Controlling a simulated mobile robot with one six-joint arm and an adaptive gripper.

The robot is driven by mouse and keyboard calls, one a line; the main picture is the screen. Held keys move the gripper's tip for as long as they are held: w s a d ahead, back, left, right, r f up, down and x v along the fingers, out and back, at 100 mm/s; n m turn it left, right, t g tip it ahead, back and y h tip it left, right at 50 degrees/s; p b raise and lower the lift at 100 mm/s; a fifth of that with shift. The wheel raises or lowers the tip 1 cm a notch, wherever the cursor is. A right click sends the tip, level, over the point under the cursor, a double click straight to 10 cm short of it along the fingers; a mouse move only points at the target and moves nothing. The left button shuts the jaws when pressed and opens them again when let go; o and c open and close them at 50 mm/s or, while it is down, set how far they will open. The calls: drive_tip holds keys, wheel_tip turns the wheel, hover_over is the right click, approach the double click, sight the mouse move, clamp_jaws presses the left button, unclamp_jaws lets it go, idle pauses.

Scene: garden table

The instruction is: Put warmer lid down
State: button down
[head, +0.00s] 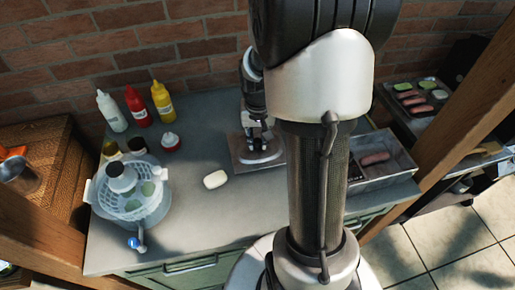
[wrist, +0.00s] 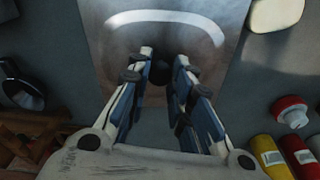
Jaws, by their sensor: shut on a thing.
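The warmer lid is a grey metal rectangle (head: 240,152) over the middle of the worktop, with a pale curved band across it. In the wrist view the lid (wrist: 115,60) lies in front of my fingers, and its dark knob is between the fingertips. My gripper (head: 258,132) is shut on the knob; it also shows in the wrist view (wrist: 160,75). The lid looks low and nearly level; I cannot tell whether it touches the worktop. The metal warmer (head: 398,178) stands uncovered to the right, partly hidden by my arm, with a sausage inside.
A cream block (head: 215,180) lies left of the lid. A red-and-white jar (head: 171,141) and white, red (head: 138,107) and yellow bottles stand behind left. A white basket (head: 127,200) sits at the left. The front-middle worktop is clear; a brick wall rises behind.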

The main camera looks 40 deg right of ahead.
sight(258, 142)
drive_tip(key=shift+f+b, duration=0.65)
drive_tip(key=shift+f, duration=1.35)
drive_tip(key=shift+f, duration=0.2)
drive_tip(key=c, duration=1.4)
unclamp_jaws()
drive_tip(key=shift+c, duration=0.2)
